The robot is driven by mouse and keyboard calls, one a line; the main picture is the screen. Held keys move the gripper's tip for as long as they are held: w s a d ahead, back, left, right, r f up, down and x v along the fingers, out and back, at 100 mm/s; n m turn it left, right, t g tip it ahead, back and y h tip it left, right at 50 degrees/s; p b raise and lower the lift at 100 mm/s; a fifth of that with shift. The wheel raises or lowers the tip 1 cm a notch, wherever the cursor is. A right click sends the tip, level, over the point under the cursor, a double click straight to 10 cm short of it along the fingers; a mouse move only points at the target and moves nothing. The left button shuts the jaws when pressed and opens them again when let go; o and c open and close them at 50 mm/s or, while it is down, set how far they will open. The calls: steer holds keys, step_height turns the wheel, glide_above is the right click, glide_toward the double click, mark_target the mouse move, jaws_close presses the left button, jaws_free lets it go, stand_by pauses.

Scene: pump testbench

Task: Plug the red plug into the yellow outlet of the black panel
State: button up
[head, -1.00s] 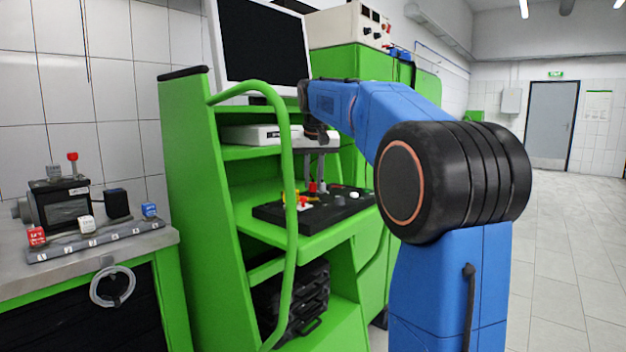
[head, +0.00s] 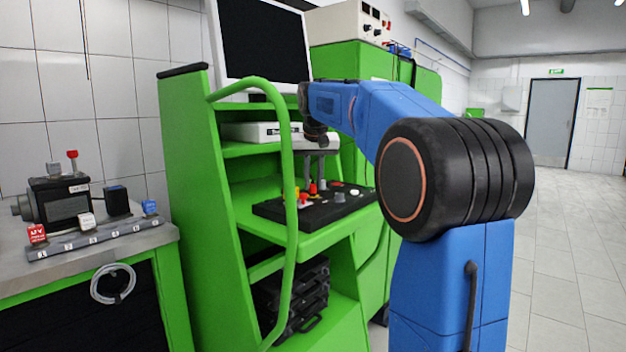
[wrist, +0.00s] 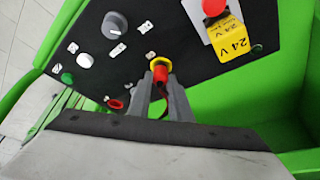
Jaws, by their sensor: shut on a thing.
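The black panel (head: 268,210) lies on the green bench shelf, and it fills much of the wrist view (wrist: 185,45). The yellow outlet (wrist: 161,60) shows as a yellow ring near the panel's lower edge. My gripper (wrist: 160,84) is shut on the red plug (wrist: 160,74), its fingers on both sides of it. The plug is lined up with the yellow ring and overlaps it; I cannot tell how deep it sits. In the head view my gripper (head: 316,178) points down at the panel, and the outlet is hard to make out there.
A red emergency stop (wrist: 214,7) with a yellow 24 V label (wrist: 231,40) is right of the plug. A grey knob (wrist: 115,23), a white knob (wrist: 85,60), a green button (wrist: 67,78) and a red socket (wrist: 115,104) are left. A green rail (head: 287,200) stands in front.

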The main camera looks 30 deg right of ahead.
steer(key=shift+f, duration=0.4)
stand_by(0.3)
steer(key=o, duration=1)
steer(key=shift+c, duration=0.2)
steer(key=shift+o, duration=0.7)
steer(key=shift+o, duration=1.4)
steer(key=shift+r, duration=3.95)
